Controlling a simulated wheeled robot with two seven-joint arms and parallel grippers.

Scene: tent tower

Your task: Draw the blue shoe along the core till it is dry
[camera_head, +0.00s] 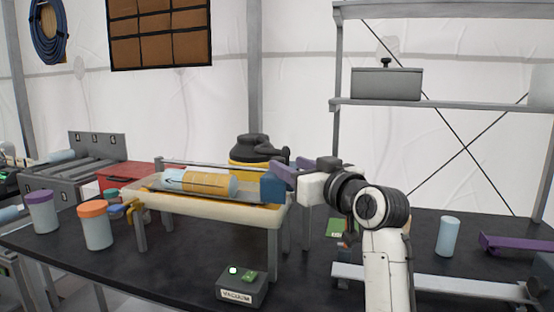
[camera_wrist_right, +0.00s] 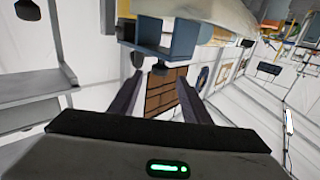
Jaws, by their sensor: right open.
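The core (camera_head: 208,182), a pale blue cylinder with a wide tan band and a dark arrow, lies in a raised cream trough (camera_head: 215,206). The blue shoe (camera_head: 272,188) sits at the trough's right end, next to the core's right end. My right gripper (camera_head: 287,172) comes from the right, close to the shoe. In the right wrist view, the shoe (camera_wrist_right: 180,42) shows as an open-sided blue box just beyond my parted, empty fingertips. I cannot tell if they touch it. Whether the core is wet cannot be seen. My left gripper is not in view.
A vacuum box (camera_head: 242,288) stands at the front. Orange-lidded (camera_head: 95,225) and purple-lidded (camera_head: 42,212) jars stand left. A pale blue cylinder (camera_head: 448,237) and a purple channel (camera_head: 515,244) are on the right. A black and yellow canister (camera_head: 258,150) stands behind the trough.

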